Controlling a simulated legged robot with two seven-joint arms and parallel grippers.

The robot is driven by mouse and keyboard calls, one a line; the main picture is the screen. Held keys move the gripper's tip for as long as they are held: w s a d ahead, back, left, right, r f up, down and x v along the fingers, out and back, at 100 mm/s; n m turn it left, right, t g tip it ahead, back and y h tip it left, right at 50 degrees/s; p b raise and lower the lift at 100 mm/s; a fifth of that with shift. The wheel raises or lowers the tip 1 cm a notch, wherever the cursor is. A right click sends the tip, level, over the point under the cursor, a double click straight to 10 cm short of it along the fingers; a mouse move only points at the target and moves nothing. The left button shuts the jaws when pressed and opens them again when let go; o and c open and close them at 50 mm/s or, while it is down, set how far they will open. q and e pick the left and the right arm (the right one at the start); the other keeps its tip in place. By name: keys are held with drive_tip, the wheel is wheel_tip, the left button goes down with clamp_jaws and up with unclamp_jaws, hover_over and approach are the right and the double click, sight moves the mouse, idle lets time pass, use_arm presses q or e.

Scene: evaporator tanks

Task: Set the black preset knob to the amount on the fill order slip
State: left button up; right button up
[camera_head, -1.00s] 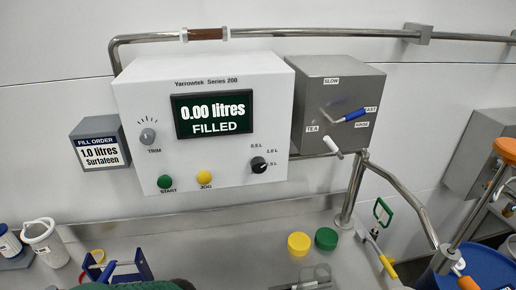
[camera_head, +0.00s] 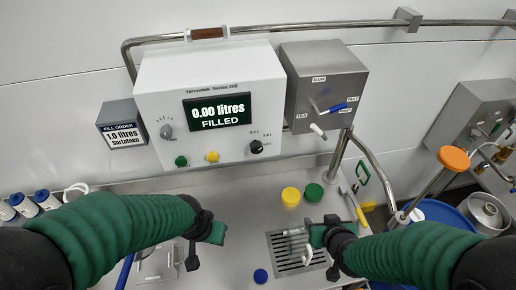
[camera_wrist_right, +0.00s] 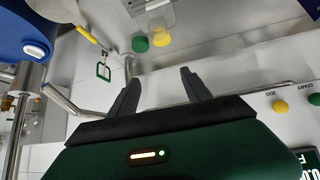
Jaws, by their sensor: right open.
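The black preset knob (camera_head: 256,147) is at the lower right of the white control box's front. Small litre labels sit above and right of it; its pointer is too small to read. The fill order slip (camera_head: 122,136), on a grey box to the left, reads 1.0 litres Surtafeen. The display (camera_head: 217,111) reads 0.00 litres, FILLED. My right gripper (camera_head: 320,258) is open and empty, below and right of the knob, apart from it. Its spread fingers show in the right wrist view (camera_wrist_right: 160,75). My left gripper (camera_head: 203,246) is below the box; its jaw gap is unclear.
A trim dial (camera_head: 166,131), green button (camera_head: 181,161) and yellow button (camera_head: 212,157) share the panel. A grey lever box (camera_head: 325,88) adjoins it. Yellow (camera_head: 290,197) and green (camera_head: 313,193) caps stand on the counter. A bent steel pipe (camera_head: 375,160) rises at right.

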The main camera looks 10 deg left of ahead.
drive_tip(key=w+a+r+n+t+y, duration=0.2)
drive_tip(key=w+a+t, duration=0.15)
drive_tip(key=a, duration=0.45)
drive_tip(key=n+t+y, duration=0.1)
drive_tip(key=t+y, duration=0.2)
drive_tip(key=t, duration=0.2)
approach(257, 150)
drive_tip(key=p+x, duration=0.6)
drive_tip(key=x, duration=0.3)
drive_tip(key=shift+a, duration=0.1)
drive_tip(key=shift+w+a, duration=0.1)
drive_tip(key=shift+w, duration=0.05)
drive_tip(key=shift+c, duration=0.3)
